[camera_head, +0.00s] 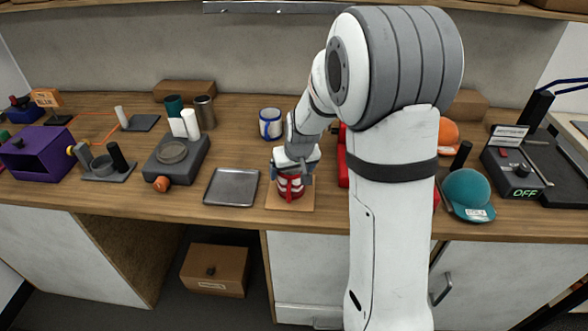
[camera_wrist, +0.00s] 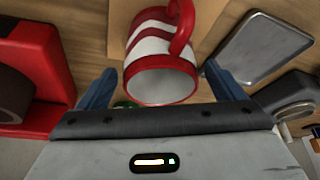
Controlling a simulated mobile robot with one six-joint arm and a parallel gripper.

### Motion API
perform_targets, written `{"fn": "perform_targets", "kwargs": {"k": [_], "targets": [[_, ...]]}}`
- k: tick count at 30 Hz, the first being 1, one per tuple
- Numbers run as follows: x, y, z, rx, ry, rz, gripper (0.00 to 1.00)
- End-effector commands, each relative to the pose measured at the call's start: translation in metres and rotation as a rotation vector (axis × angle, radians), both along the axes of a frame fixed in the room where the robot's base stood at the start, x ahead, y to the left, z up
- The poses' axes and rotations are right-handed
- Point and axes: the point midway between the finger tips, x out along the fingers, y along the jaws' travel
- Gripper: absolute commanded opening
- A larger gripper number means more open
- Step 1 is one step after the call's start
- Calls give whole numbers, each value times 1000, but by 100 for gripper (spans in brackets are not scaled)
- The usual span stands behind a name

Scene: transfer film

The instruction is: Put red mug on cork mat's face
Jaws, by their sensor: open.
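The red mug (camera_head: 290,189) has white stripes and stands on the tan cork mat (camera_head: 273,201), towards the counter's front edge. My gripper (camera_head: 295,172) is right at the mug, and the arm hides part of it. In the wrist view the mug (camera_wrist: 160,77) has its open rim facing the camera and its handle at the upper right. The blue fingers of my gripper (camera_wrist: 160,70) are open, one on each side of the mug, with gaps showing. The cork mat (camera_wrist: 120,25) shows behind it.
A grey metal tray (camera_head: 231,187) lies just left of the mat. A blue-and-white mug (camera_head: 270,124) stands behind. A red object (camera_head: 342,158) is close on the right, partly hidden by my arm. A teal cap (camera_head: 467,190) lies farther right.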

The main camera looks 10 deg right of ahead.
Motion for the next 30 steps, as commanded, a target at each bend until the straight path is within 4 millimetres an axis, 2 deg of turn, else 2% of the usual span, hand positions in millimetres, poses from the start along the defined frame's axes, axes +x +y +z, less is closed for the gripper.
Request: {"fn": "perform_targets", "kwargs": {"k": [8,21,24,30], "targets": [[-2,-1,9,0,-3,0,89],[-34,-4,87,0,-6,-1,89],[-39,-4,101,0,-4,-1,89],[-51,-5,115,0,0,-3,89]]}}
